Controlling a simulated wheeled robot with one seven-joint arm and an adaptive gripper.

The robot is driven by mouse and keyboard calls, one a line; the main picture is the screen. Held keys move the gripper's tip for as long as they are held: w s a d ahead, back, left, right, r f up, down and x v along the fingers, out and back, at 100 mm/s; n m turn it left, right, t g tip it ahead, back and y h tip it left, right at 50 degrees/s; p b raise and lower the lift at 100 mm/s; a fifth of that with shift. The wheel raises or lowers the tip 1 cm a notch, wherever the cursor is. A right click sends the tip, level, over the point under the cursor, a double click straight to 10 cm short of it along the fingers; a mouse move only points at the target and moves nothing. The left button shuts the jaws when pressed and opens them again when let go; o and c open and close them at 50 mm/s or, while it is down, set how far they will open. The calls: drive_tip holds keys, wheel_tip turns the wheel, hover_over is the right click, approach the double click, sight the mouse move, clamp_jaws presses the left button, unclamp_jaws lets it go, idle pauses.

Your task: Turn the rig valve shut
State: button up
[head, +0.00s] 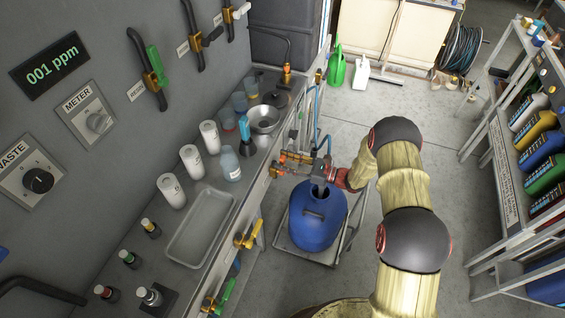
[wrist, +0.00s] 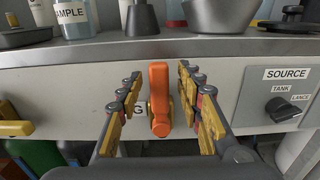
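The rig valve shows in the wrist view as an orange lever (wrist: 159,95) standing upright on the bench's front panel. The label beside it is mostly hidden, with only a "G" showing. My gripper (wrist: 160,82) is open, with one finger on each side of the lever. Gaps show between the lever and both fingers. In the head view my gripper (head: 298,163) is at the bench's front edge, above the blue drum, and the lever is hard to tell apart from the fingers there.
A yellow lever (wrist: 14,126) is left of the gripper, and a black SOURCE knob (wrist: 284,109) is at the right. The steel bench top (wrist: 225,45) overhangs above, holding cups and a bowl. A blue drum (head: 318,217) stands below the arm. Shelving (head: 505,160) is at the right.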

drive_tip(key=shift+w+a, duration=0.15)
drive_tip(key=shift+a, duration=0.35)
clamp_jaws()
idle(0.7)
